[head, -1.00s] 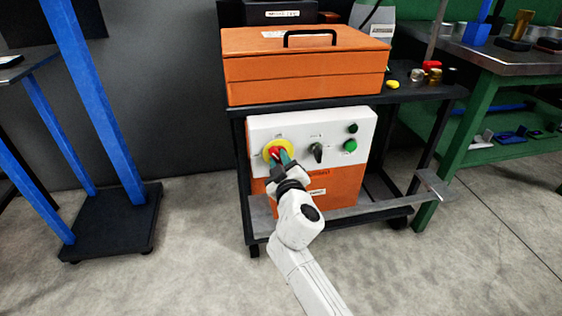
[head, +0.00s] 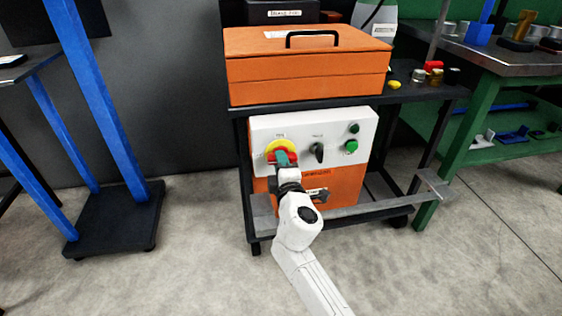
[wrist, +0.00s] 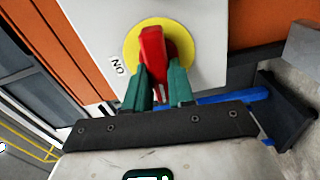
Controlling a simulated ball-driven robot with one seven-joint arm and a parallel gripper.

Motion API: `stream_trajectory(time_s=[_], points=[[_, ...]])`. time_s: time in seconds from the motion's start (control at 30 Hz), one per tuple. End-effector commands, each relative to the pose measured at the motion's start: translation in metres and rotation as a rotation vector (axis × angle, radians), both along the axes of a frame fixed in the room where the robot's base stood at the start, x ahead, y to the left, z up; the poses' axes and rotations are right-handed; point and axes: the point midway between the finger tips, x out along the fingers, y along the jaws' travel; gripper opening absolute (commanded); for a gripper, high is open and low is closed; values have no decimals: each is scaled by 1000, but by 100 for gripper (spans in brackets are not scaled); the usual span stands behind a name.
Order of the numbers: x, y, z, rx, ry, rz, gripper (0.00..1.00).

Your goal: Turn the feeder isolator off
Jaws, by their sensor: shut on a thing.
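The isolator is a red handle (head: 291,158) on a round yellow disc (head: 274,147), at the left of a white panel. In the head view the handle lies roughly sideways, partly hidden by my gripper (head: 284,160). In the wrist view the red handle (wrist: 152,48) stands between the teal fingertips of my gripper (wrist: 158,75), which is shut on it. The yellow disc (wrist: 186,42) shows behind it, with an "ON" label (wrist: 118,67) beside the disc. The small marks around the disc are unreadable in the head view.
The white panel (head: 335,125) also carries a black selector knob (head: 317,151) and two green buttons (head: 351,146). It sits on an orange cabinet under a dark cart shelf bearing an orange toolbox (head: 310,75). A grey rail (head: 375,207) crosses low in front.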

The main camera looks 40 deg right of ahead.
Motion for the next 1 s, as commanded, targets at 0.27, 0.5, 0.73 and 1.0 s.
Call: stream_trajectory(time_s=[0.27,0.5,0.73,1.0], points=[[3,1,2,-72,43,5,0],[3,1,2,-89,54,6,0],[3,1,2,-90,54,6,0],[2,1,1,-89,55,5,44]])
